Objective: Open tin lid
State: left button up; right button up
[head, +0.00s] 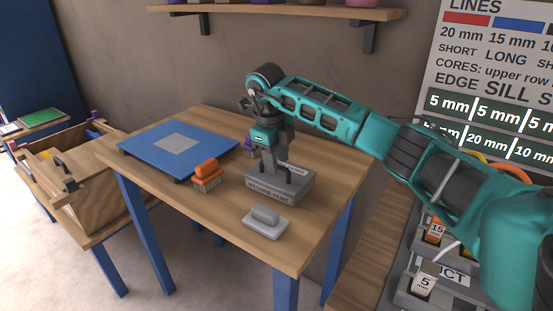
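A grey tin (270,194) marked "MACHINE PAINT" stands on the wooden table (225,240), towards its right side. My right gripper (276,176) points down onto the top of the tin, with its dark fingers apart at the tin's top. Whether they touch or hold a part of the lid is too small to tell. The gripper hides much of the tin's top, and I cannot make out a gap between lid and tin. My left gripper is not in view.
An orange-handled brush (206,173) and a blue board (178,148) with a grey square lie left of the tin. A grey block with a handle (265,221) lies in front of it. A wooden box (75,180) stands left of the table. The table's front left is clear.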

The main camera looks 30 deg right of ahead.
jog(key=shift+f, duration=0.2)
grip_shut()
dwell(0.3)
dwell(1.1)
